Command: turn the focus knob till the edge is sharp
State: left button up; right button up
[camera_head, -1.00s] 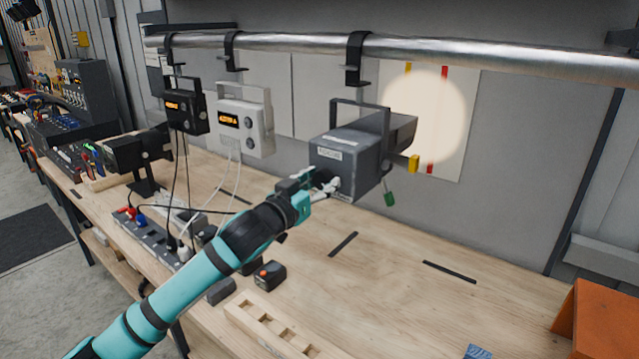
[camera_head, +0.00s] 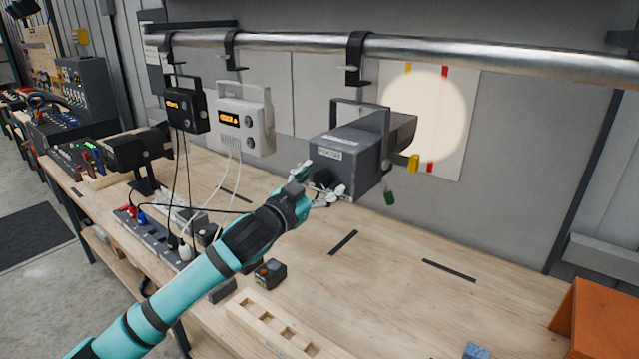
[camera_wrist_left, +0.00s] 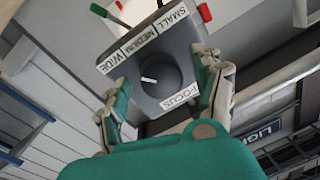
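The grey box lamp (camera_head: 350,155) hangs from the pipe, its rear face toward my left arm. In the left wrist view the black focus knob (camera_wrist_left: 160,76) is on that face, its white mark pointing left, above a FOCUS label (camera_wrist_left: 180,96). My left gripper (camera_head: 318,184) is at the rear face. In the wrist view its fingers (camera_wrist_left: 162,98) are spread wide, one on each side of the knob, with gaps to it. The round light spot (camera_head: 425,115) lies on the white wall panel; its edge looks fairly soft. My right gripper is not in view.
Two control boxes, black (camera_head: 186,106) and white (camera_head: 246,124), hang to the left with cables. A wooden rack (camera_head: 270,322) is on the bench. The bench's middle right is mostly clear.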

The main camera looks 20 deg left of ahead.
pick_arm(q)
jog(key=shift+s, duration=0.1)
jog(key=v, duration=1.1)
jog(key=shift+s+a, duration=0.15)
jog(key=shift+s, duration=0.25)
jog(key=shift+f, duration=0.1)
dwell(0.4)
